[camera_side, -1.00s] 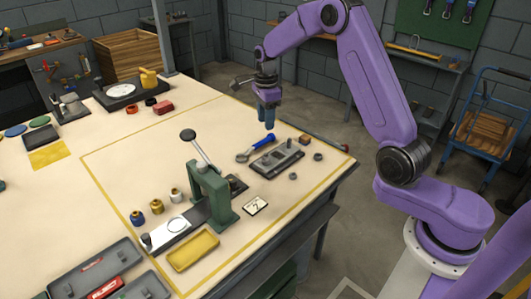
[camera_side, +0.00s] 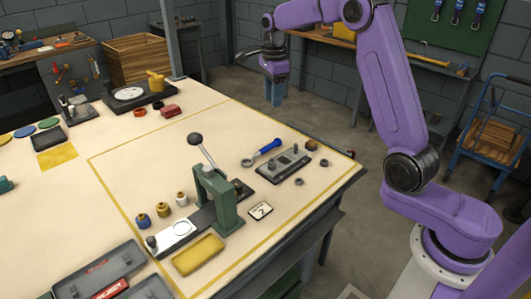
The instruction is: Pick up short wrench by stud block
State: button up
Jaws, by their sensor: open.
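The short wrench (camera_side: 262,152) has a blue handle and a grey ring end. It lies on the bench just behind and left of the stud block (camera_side: 284,167), a dark grey plate with short upright studs. My gripper (camera_side: 275,98) points down with its blue fingers apart, empty. It is in the air above and behind the wrench in the picture, well clear of it. The wrench is fully in view.
A green lever press (camera_side: 215,195) stands left of the stud block. Small nuts (camera_side: 298,182) and a brown piece (camera_side: 312,145) lie around the block. A number card (camera_side: 260,211) and a yellow tray (camera_side: 198,254) lie in front. The bench behind the wrench is clear.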

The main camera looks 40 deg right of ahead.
jog(key=shift+c, duration=1.1)
jog(key=n+t, duration=0.2)
jog(key=n, duration=0.2)
send_near(269, 145)
jog(key=f, duration=0.3)
jog(key=shift+a+f, duration=0.2)
jog(key=shift+f, duration=0.05)
jog(key=shift+w+d+f, duration=0.1)
jog(key=shift+w+f, duration=0.15)
jog(key=shift+f, duration=0.7)
jog(key=shift+w+f, duration=0.25)
jog(key=shift+f, duration=0.7)
jog(key=shift+w+d+f, duration=0.1)
jog(key=shift+w+f, duration=0.15)
jog(key=shift+f, duration=0.7)
